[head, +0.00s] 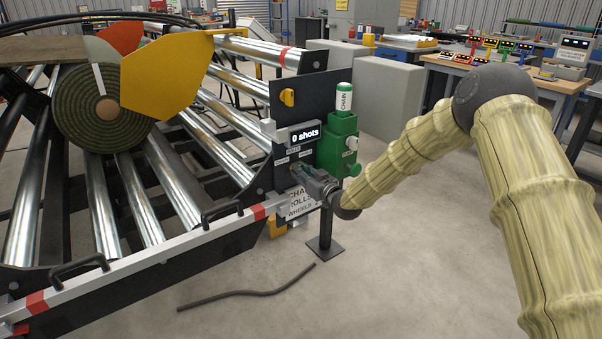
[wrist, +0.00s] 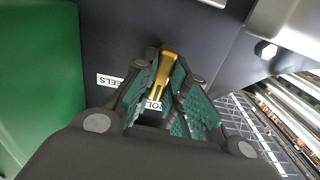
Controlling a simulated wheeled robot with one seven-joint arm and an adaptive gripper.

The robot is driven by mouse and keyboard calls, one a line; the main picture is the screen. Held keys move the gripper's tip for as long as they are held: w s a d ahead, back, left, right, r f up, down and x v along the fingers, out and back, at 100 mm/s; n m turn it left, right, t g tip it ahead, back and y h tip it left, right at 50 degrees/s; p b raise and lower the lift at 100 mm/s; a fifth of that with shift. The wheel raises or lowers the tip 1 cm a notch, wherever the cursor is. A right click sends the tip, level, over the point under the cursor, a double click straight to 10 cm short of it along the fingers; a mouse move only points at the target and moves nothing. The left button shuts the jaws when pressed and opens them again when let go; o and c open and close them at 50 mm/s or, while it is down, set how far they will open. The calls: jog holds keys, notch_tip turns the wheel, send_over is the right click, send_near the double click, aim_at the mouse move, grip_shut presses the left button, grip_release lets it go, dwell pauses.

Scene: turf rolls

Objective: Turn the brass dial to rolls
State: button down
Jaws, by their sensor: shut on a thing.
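The brass dial (wrist: 165,72) shows in the wrist view as a gold bar on a dark panel. My gripper (wrist: 164,88) has its green-padded fingers closed on both sides of it. The bar runs nearly up and down in that view, slightly tilted, its lower end near the partly covered ROLLS label (wrist: 153,104). The WHEELS label (wrist: 115,80) is to its left, upside down. In the head view my gripper (head: 305,178) is at the front of the control panel (head: 283,152) and hides the dial. I cannot tell which end of the bar is its pointer.
A display (head: 305,135) above the dial reads "0 shots". A green box (head: 337,145) with a CHAIN canister (head: 344,97) stands right of the panel. A yellow knob (head: 287,97) is above. The roller bed with a turf roll (head: 85,120) is left. A dark hose (head: 245,292) lies on open floor.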

jog(key=shift+f+n, duration=0.1)
jog(key=shift+n, duration=0.2)
jog(key=c, duration=1.4)
grip_release()
jog(key=shift+c, duration=0.2)
jog(key=shift+d, duration=0.1)
jog(key=v, duration=1.2)
